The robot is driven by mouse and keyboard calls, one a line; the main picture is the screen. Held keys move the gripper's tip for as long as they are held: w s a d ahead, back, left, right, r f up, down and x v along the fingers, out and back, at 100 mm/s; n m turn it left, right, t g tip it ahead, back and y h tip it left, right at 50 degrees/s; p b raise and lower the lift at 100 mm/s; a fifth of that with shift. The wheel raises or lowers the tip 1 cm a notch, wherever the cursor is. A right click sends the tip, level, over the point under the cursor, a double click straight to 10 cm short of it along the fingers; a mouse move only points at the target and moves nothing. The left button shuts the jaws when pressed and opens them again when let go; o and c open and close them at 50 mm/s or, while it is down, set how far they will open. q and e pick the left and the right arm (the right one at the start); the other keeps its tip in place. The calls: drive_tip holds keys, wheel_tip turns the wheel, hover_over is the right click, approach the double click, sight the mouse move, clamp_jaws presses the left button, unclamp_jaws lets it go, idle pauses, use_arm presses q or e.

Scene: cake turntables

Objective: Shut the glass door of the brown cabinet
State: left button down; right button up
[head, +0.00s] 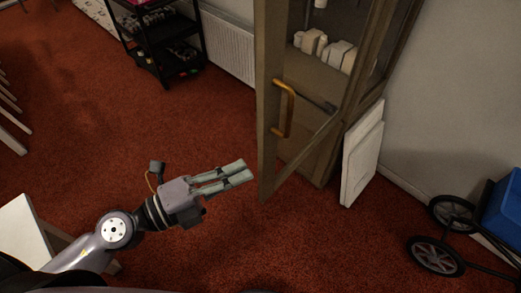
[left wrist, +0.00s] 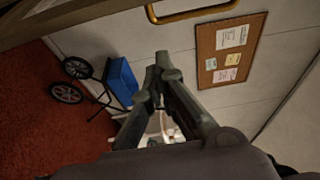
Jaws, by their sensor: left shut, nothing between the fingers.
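The brown cabinet (head: 325,78) stands against the wall at the upper right of the head view. Its glass door (head: 268,120) is swung open toward me, with its frame edge on near side. A yellow-brown handle (head: 284,110) is on the door; a handle also shows at the top of the left wrist view (left wrist: 192,15). My left gripper (head: 247,172) is shut and empty, just left of the door's lower part, and seems apart from it. Its fingertips (left wrist: 163,58) meet in the left wrist view. My right gripper is not in view.
White panels (head: 361,155) lean beside the cabinet. A blue cart (head: 497,215) with black wheels stands at the right. A black shelf trolley (head: 160,40) and a radiator (head: 229,48) are at the back. A white table (head: 25,240) is at lower left. Red carpet between is clear.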

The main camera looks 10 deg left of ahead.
sight(284, 134)
use_arm(q)
drive_tip(key=w+d+p, duration=0.1)
drive_tip(key=w, duration=0.1)
drive_tip(key=w+d+p, duration=0.2)
drive_tip(key=w, duration=0.1)
drive_tip(key=w+d+p, duration=0.1)
drive_tip(key=w+d, duration=0.1)
drive_tip(key=w, duration=0.1)
drive_tip(key=shift+d, duration=0.2)
drive_tip(key=shift+w+a+r, duration=0.2)
drive_tip(key=shift+a, duration=0.2)
